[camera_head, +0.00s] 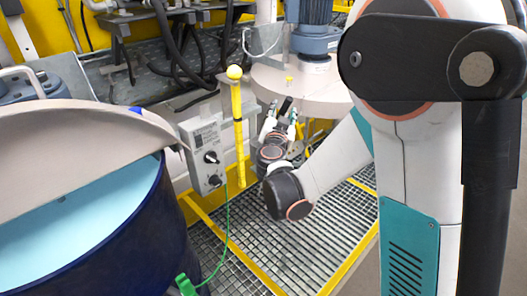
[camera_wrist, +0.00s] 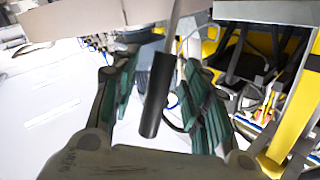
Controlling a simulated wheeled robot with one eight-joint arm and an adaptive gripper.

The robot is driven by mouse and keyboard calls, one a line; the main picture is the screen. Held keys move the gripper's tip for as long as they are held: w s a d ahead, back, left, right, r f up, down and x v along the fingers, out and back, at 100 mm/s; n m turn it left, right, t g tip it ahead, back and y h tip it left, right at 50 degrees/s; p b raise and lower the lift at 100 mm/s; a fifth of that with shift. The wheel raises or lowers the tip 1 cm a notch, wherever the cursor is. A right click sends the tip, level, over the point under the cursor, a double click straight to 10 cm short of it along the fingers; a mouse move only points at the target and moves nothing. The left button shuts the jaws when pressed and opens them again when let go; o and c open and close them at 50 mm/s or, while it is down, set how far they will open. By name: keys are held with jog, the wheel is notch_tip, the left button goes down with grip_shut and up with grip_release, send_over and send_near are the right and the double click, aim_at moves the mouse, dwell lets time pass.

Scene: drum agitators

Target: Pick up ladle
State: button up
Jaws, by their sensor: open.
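The ladle (camera_wrist: 158,97) shows in the wrist view as a black cylindrical handle with a thin grey shaft running up out of the picture. Its bowl is out of view there. My gripper (camera_wrist: 157,90) is open, with its teal-padded fingers on either side of the black handle. Gaps show between the handle and both pads. In the head view my gripper (camera_head: 280,115) is small and far off, below the beige drum lid. A small dark piece between its fingers looks like the ladle handle (camera_head: 286,104). The rest of the ladle cannot be made out there.
A dark blue drum (camera_head: 135,245) with light blue liquid and a beige lid (camera_head: 80,150) stands at left. A grey control box (camera_head: 203,155) and a yellow post (camera_head: 238,130) stand beside my arm. Another beige lid (camera_head: 300,88) carries a blue motor (camera_head: 315,38). Yellow-edged floor grating lies below.

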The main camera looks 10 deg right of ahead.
jog(key=shift+w+d, duration=0.2)
jog(key=shift+w, duration=0.25)
grip_shut()
notch_tip(320, 180, up, 20)
jog(key=p, duration=1.1)
jog(key=shift+s, duration=0.1)
